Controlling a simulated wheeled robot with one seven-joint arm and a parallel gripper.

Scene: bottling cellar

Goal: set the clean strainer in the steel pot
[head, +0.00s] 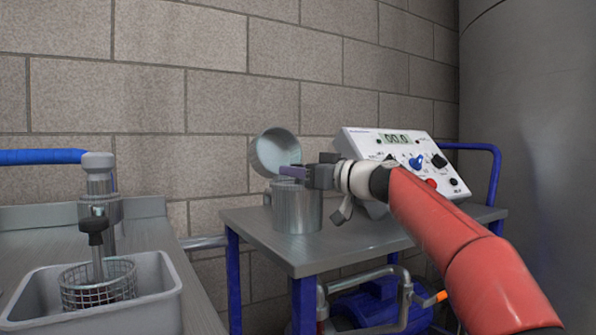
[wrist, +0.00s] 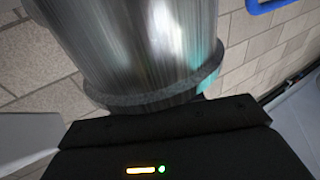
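The steel pot (head: 297,208) stands on the cart, with its round lid (head: 273,152) tilted up above its rim. A wire-mesh strainer (head: 97,286) with a black-gripped upright handle stands in the grey tub at the lower left; I cannot tell how clean it is. My gripper (head: 298,172) is at the pot's top rim, far from the strainer. A purple bar shows at its tip; I cannot tell if it is a finger or something held. In the wrist view a shiny steel cylinder, seemingly the pot (wrist: 145,45), is close beyond the gripper's black body. The fingertips are unclear.
A white control box (head: 398,160) with knobs and a display stands on the cart (head: 330,250) behind my arm. A steel tap fixture (head: 100,190) rises behind the tub (head: 160,300). A brick wall is behind, and a large grey tank (head: 535,120) is at the right.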

